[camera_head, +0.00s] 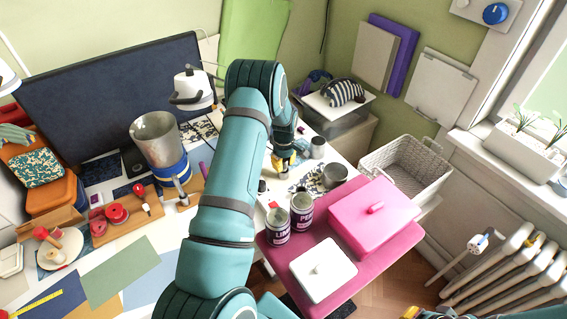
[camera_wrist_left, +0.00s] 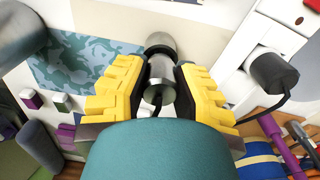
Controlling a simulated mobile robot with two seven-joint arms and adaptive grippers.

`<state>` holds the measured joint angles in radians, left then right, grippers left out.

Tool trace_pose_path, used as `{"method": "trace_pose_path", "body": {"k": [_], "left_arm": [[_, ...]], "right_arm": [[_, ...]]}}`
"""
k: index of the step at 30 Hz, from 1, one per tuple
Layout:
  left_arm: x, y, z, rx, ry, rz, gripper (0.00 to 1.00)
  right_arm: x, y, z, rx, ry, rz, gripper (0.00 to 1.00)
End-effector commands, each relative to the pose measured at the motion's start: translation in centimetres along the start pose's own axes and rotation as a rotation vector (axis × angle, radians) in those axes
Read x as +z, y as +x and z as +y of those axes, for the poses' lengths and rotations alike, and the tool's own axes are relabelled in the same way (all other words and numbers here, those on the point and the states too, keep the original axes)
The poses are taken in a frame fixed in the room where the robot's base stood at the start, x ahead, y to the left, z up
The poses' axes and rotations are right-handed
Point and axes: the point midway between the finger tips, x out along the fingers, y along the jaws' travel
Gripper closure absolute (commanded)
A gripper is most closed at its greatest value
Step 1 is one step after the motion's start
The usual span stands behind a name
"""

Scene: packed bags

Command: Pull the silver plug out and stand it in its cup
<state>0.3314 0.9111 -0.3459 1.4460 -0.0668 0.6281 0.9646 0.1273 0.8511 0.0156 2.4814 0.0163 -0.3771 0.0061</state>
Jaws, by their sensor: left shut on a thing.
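The silver plug (camera_wrist_left: 160,82) is a metal cylinder with a wider round end, seen between the yellow fingers of my left gripper (camera_wrist_left: 158,88) in the left wrist view. The fingers press on it from both sides. A dark cord shows beside its lower end. I cannot tell whether the plug is seated in anything. In the head view my left gripper (camera_head: 283,163) is low over the back right of the white desk, and the plug is hidden there. A small metal cup (camera_head: 334,176) stands to its right. Part of my right gripper (camera_head: 425,313) shows at the bottom edge.
A grey cylinder (camera_head: 318,147) stands close to the right of the left gripper. Two labelled tins (camera_head: 290,218), a pink box (camera_head: 372,215) and a white lidded box (camera_head: 323,270) are nearer. In the wrist view a black plug (camera_wrist_left: 273,70) with a cord lies right of the fingers.

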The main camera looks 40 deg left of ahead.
Motion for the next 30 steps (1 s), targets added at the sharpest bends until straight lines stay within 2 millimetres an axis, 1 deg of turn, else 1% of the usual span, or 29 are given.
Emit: {"method": "trace_pose_path", "body": {"k": [23,24,25,26,30], "left_arm": [[0.0,1.8,0.0,0.0,0.0,0.0,1.0],[0.0,1.8,0.0,0.0,0.0,0.0,0.61],[0.0,1.7,0.0,0.0,0.0,0.0,0.51],[0.0,1.7,0.0,0.0,0.0,0.0,0.47],[0.0,1.7,0.0,0.0,0.0,0.0,0.47]], "right_arm": [[0.2,1.3,0.5,0.0,0.0,0.0,1.0],[0.2,1.3,0.5,0.0,0.0,0.0,1.0],[0.2,1.3,0.5,0.0,0.0,0.0,1.0],[0.2,1.2,0.5,0.0,0.0,0.0,1.0],[0.2,1.2,0.5,0.0,0.0,0.0,1.0]]}}
